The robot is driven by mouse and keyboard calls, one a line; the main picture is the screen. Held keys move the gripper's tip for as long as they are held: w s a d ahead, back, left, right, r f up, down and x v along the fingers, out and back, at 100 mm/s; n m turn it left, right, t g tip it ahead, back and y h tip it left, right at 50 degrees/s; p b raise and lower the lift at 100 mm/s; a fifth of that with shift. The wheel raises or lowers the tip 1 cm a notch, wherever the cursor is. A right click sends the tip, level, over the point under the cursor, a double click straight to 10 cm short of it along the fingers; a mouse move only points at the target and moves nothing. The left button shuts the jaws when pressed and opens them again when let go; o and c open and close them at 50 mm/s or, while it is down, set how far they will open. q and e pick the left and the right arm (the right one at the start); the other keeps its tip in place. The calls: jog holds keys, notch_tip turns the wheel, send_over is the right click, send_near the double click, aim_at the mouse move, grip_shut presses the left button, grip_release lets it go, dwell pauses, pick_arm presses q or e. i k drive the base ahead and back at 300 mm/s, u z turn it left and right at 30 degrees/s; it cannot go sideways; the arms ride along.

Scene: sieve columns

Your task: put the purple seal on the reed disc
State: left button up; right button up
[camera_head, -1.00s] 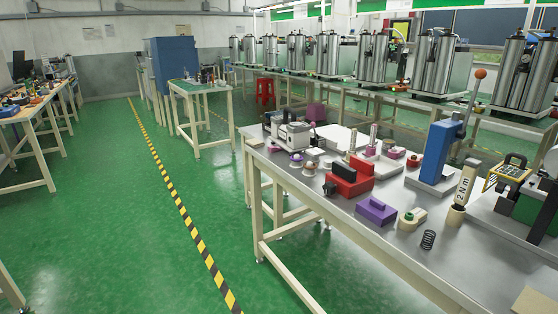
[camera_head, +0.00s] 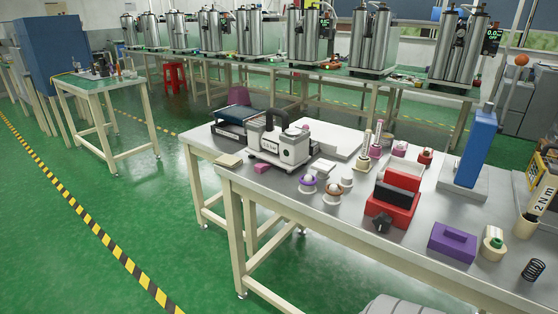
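A small white piece with a purple ring (camera_head: 308,183) stands near the front left edge of the steel bench; it could be the purple seal, but it is too small to be sure. Beside it stands a similar white piece with a brown ring (camera_head: 332,194) and a plain white cylinder (camera_head: 347,178). A purple block with a raised grip (camera_head: 453,241) lies further right along the front edge. I cannot pick out the reed disc with certainty. Neither of my grippers is in view.
The steel bench (camera_head: 335,222) also holds a grey device with a black handle (camera_head: 278,142), a red holder with a black block (camera_head: 393,195), a blue column (camera_head: 477,146) and a black spring (camera_head: 534,270). Green floor (camera_head: 120,235) is clear left of the bench.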

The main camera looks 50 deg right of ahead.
aim_at(293, 131)
jog(key=z, duration=0.25)
jog(key=i, duration=1.15)
jog(key=z, duration=1.25)
jog(key=i, duration=0.75)
jog(key=z, duration=0.9)
